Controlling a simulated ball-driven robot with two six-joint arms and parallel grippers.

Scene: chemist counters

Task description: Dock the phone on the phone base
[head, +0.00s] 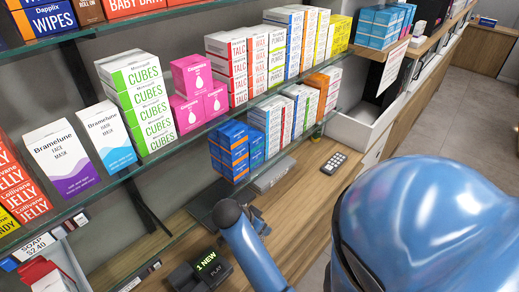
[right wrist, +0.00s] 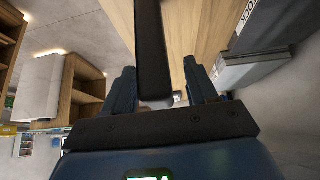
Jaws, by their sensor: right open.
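The phone (head: 334,162), a dark handset with pale keys, lies on the wooden counter under the shelves in the head view. The phone base (head: 205,266), dark with a green lit "1 NEW" display, stands on the same counter nearer to me, at the bottom. My right gripper (head: 260,224) is between them over the counter, mostly hidden by its own arm. In the right wrist view my right gripper (right wrist: 158,92) has its blue fingers apart. A long dark bar shows between them; I cannot tell what it is. My left gripper is out of view.
A glass shelf (head: 150,170) with several boxes overhangs the back of the counter. Blue boxes (head: 235,150) stand on a lower level. A white bin (head: 355,130) is beyond the phone. The counter (head: 300,190) just this side of the phone is bare.

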